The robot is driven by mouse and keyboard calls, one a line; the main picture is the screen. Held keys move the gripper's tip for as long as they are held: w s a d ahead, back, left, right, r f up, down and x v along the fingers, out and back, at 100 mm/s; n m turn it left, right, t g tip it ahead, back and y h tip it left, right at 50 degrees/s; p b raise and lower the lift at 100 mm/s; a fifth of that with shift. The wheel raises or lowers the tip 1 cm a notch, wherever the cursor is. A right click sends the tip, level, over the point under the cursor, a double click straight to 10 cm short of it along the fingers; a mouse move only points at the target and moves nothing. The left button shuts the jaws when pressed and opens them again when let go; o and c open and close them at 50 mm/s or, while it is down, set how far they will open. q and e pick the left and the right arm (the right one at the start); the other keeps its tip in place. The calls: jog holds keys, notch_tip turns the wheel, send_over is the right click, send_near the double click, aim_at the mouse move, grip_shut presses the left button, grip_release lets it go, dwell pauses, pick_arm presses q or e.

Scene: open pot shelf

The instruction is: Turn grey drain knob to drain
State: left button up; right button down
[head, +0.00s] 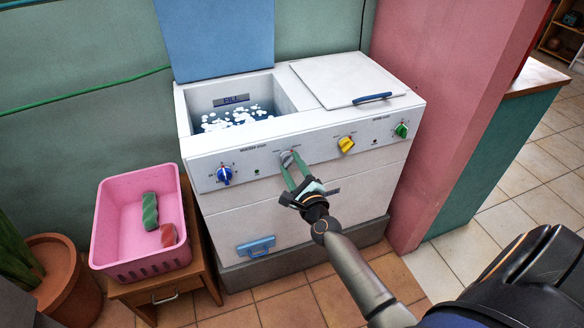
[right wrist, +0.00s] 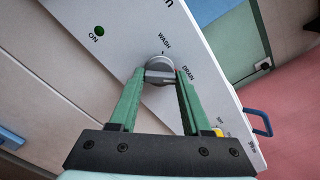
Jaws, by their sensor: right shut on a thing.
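The grey drain knob (head: 286,157) sits on the front panel of the white twin-tub washing machine (head: 250,210), between the blue knob and the yellow knob. My right gripper (head: 289,165) has its two green fingers on either side of the grey knob and is shut on it. In the right wrist view the knob (right wrist: 159,68) lies between the fingertips (right wrist: 160,76), with the labels WASH and DRAIN (right wrist: 188,73) beside it. Which label the knob points to is hard to tell. My left gripper is not in view.
A blue knob (head: 224,174), yellow knob (head: 346,144) and green knob (head: 402,130) share the panel. The left tub (head: 238,113) stands open with foamy water; the right lid (head: 345,78) is closed.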

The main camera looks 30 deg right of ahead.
jog(key=shift+m, duration=0.4)
jog(key=shift+c, duration=1.8)
grip_release()
jog(key=shift+s, duration=0.1)
jog(key=v, duration=1.2)
jog(key=shift+s, duration=0.2)
